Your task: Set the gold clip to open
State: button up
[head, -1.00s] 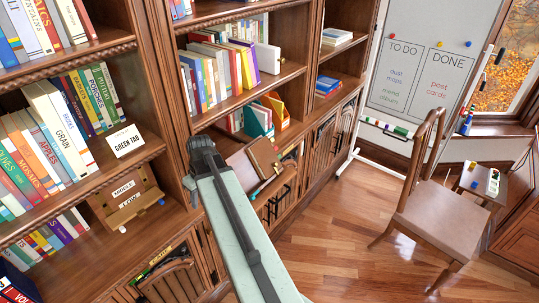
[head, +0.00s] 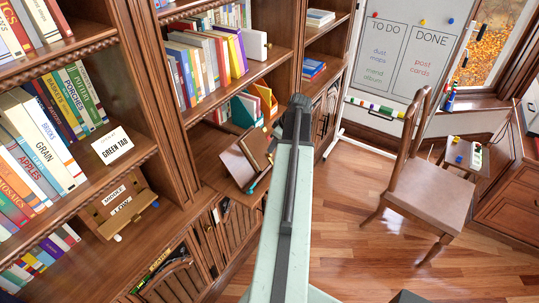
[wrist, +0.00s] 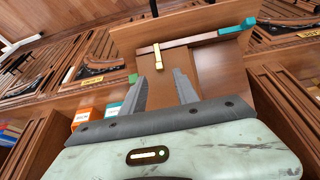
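The gold clip (wrist: 158,58) shows in the wrist view as a small upright gold piece at the left part of a thin bar (wrist: 203,39) with a teal end. The bar lies across a brown wooden panel (wrist: 206,68). My gripper (wrist: 159,76) is open and empty, its two grey fingers pointing at the panel, with the clip between and just beyond the tips in the picture. I cannot tell if they touch it. In the head view the wooden stand (head: 245,157) is on the bookcase left of my arm; the clip is not clear there, and my fingers are hidden.
Teal (head: 244,109) and orange (head: 266,97) holders stand behind the stand. A GREEN TAB card (head: 112,145) and a wooden board marked MIDDLE and LOW (head: 120,205) are on the left shelves. A chair (head: 425,185) and whiteboard (head: 405,60) are at the right, with open floor between.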

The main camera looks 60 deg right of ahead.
jog(key=b+x, duration=0.4)
jog(key=x, duration=0.1)
jog(key=shift+f, duration=0.35)
jog(key=shift+r, duration=0.1)
grip_shut()
jog(key=shift+w+d, duration=0.1)
jog(key=shift+d, duration=0.05)
